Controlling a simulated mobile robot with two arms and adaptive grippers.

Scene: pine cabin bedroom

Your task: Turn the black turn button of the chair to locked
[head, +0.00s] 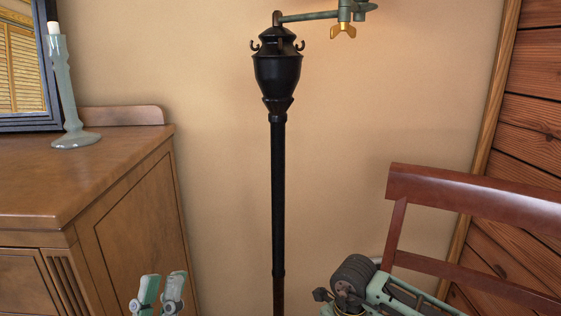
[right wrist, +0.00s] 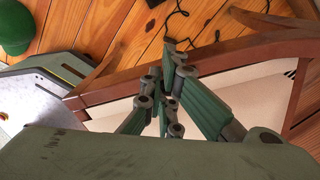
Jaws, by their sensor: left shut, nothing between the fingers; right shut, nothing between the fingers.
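The red-brown wooden chair (head: 455,192) stands at the right of the head view, its back rails showing. The right wrist view shows brown chair rails (right wrist: 240,60) around a pale cream panel (right wrist: 215,92). I cannot make out the black turn button in either view. My left gripper (head: 161,280) is at the bottom left of the head view, in front of the dresser and away from the chair; it is shut and empty. My right gripper (right wrist: 165,72) is shut and empty, its fingers over the chair frame; I cannot tell whether they touch it.
A wooden dresser (head: 125,190) with a candlestick (head: 66,95) stands at the left. A black floor-standing post (head: 278,190) rises mid-view before the wall. In the right wrist view, a green cap-like object (right wrist: 15,28) and a dark cord (right wrist: 180,15) lie on the plank floor.

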